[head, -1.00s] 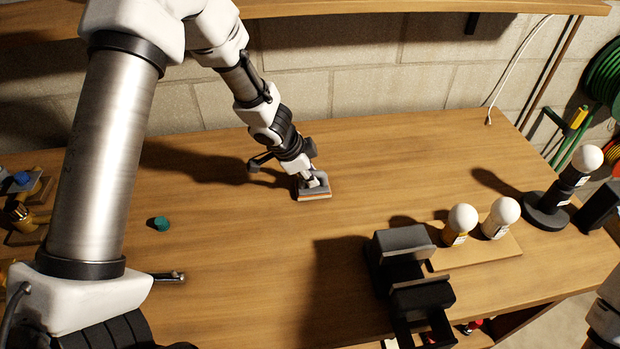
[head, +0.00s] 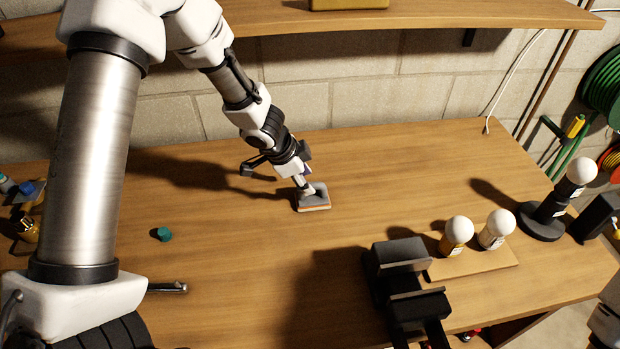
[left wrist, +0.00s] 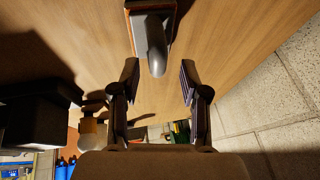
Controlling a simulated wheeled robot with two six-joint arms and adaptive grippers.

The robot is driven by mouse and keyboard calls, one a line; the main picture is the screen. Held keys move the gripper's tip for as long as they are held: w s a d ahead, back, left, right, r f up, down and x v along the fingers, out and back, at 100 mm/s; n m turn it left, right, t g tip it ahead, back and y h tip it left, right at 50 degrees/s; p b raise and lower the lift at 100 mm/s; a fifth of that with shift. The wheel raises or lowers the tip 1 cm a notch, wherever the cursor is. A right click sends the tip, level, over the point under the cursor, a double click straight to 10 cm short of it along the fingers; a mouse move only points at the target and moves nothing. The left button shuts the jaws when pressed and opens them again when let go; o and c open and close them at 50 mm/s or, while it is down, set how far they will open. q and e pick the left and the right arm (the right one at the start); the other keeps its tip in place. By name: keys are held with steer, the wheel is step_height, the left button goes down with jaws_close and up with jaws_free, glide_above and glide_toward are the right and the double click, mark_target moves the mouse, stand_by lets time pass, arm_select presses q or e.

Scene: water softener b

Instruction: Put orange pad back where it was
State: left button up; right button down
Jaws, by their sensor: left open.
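The orange pad (head: 315,207) lies flat on the wooden bench near its middle. It has a grey upper body with a handle and an orange lower edge. In the left wrist view the pad's grey handle (left wrist: 154,45) is at the top centre, pointing toward my fingers. My left gripper (head: 299,178) is open, just above and behind the pad. In the left wrist view its two fingers stand apart, one on each side of the handle's near end, with visible gaps. My right gripper is not in view.
A black vise-like block (head: 405,250) stands in front, right of the pad. A small teal cap (head: 163,234) lies left. The bench around the pad is clear.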

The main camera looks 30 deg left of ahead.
arm_select(q)
steer(key=p+v, duration=0.4)
steer(key=v, duration=0.4)
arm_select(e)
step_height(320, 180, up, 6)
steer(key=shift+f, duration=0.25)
arm_select(q)
steer(key=shift+s+r, duration=0.1)
steer(key=shift+r, duration=0.05)
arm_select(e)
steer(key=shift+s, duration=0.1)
